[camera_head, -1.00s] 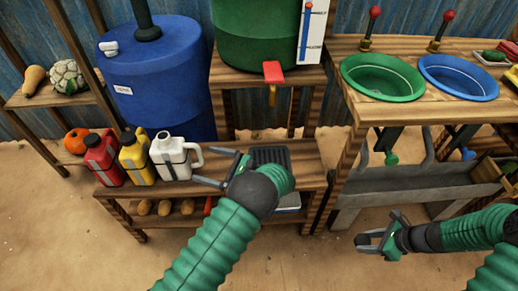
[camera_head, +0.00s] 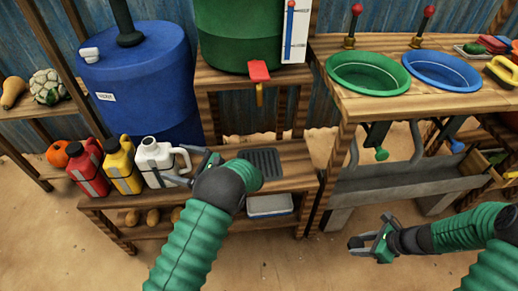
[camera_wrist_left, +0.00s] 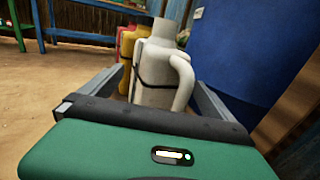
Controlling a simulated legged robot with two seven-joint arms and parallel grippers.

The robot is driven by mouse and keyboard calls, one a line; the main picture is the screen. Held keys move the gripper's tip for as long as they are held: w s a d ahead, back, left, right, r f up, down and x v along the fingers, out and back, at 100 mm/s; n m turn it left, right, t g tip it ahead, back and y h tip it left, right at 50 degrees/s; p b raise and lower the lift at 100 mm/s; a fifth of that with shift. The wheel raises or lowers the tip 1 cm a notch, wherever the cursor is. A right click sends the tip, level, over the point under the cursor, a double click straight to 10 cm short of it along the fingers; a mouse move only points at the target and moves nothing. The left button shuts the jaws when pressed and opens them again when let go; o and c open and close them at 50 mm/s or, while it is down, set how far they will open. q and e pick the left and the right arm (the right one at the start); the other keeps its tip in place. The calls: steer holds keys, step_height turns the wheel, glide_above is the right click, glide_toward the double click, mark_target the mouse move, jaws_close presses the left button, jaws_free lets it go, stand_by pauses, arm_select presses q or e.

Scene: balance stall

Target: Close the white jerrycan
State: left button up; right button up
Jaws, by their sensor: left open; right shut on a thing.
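The white jerrycan (camera_head: 158,160) stands upright on the low wooden bench, beside the yellow jerrycan (camera_head: 121,166). Its neck at the top looks uncapped, with a dark opening. My left gripper (camera_head: 187,167) is open at its handle side. In the left wrist view the white jerrycan (camera_wrist_left: 160,75) stands ahead between the two open fingers, its handle to the right. I cannot tell whether the fingers touch it. My right gripper (camera_head: 368,243) is low at the right, away from the bench, shut on a small dark thing that is hard to make out.
A red jerrycan (camera_head: 88,170) stands left of the yellow one. A big blue barrel (camera_head: 140,75) stands behind them. A dark grate (camera_head: 263,161) lies on the bench to the right. A grey trough (camera_head: 410,185) and a table with two basins stand at the right.

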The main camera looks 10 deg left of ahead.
mark_target(173, 162)
arm_select(q)
steer(key=a+b, duration=0.2)
steer(key=a, duration=0.1)
steer(key=a+b, duration=0.1)
steer(key=shift+w+a+f, duration=0.25)
steer(key=shift+w+a, duration=0.1)
steer(key=shift+a, duration=0.05)
steer(key=shift+a+r, duration=0.1)
steer(key=shift+a, duration=0.1)
steer(key=shift+r, duration=0.1)
arm_select(e)
step_height(173, 162, down, 3)
steer(key=shift+r, duration=0.1)
arm_select(q)
steer(key=shift+c, duration=0.4)
jaws_close()
steer(key=shift+r, duration=0.1)
